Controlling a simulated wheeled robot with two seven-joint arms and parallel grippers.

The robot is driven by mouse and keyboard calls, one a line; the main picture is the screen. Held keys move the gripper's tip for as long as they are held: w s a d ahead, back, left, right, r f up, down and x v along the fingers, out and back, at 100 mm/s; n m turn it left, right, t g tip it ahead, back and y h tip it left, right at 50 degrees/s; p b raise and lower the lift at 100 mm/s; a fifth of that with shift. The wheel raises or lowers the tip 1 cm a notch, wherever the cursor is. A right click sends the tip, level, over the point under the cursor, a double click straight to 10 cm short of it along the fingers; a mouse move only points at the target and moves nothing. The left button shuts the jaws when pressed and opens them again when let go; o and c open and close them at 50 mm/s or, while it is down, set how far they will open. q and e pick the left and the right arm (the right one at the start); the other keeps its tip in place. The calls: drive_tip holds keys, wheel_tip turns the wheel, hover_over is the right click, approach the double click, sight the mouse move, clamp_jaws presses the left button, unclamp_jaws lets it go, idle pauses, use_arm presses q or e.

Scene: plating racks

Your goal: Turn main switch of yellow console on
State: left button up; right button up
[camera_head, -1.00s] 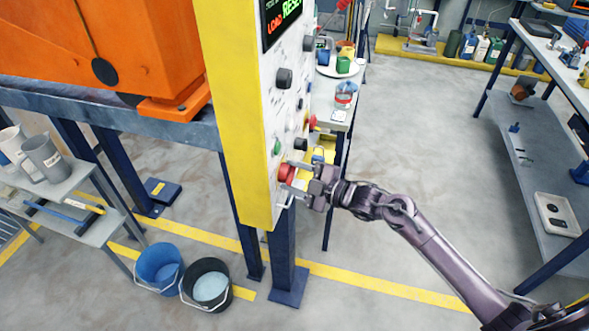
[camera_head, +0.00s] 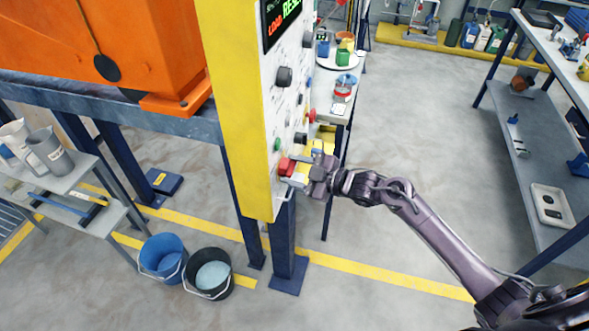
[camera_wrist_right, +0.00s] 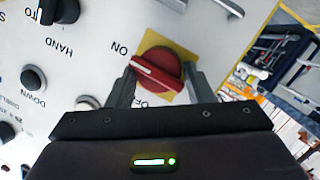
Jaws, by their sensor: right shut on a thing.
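The yellow console (camera_head: 238,110) has a white front panel with knobs and buttons. Its main switch (camera_head: 286,167) is a red rotary knob low on the panel. In the right wrist view the red switch (camera_wrist_right: 157,72) sits on a yellow plate, with ON printed at its upper left and OFF below, partly hidden. Its raised grip slants from upper left to lower right. My right gripper (camera_head: 304,170) is at the panel; its fingers (camera_wrist_right: 158,88) stand on either side of the red knob and are shut on it. My left gripper is not in view.
Black knobs (camera_head: 284,77) and a green button (camera_head: 277,145) are above the switch. A blue bucket (camera_head: 162,258) and a black bucket (camera_head: 208,273) stand on the floor. A shelf bench (camera_head: 550,140) is at the right.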

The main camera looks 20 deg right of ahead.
drive_tip(key=shift+w+d+r, duration=0.1)
drive_tip(key=shift+r, duration=0.1)
drive_tip(key=o, duration=0.9)
drive_tip(key=shift+o, duration=0.3)
drive_tip(key=shift+f, duration=0.1)
drive_tip(key=b+v, duration=0.1)
drive_tip(key=v, duration=0.6)
drive_tip(key=shift+s+d+b, duration=0.25)
drive_tip(key=shift+s+b, duration=0.05)
drive_tip(key=shift+s, duration=0.05)
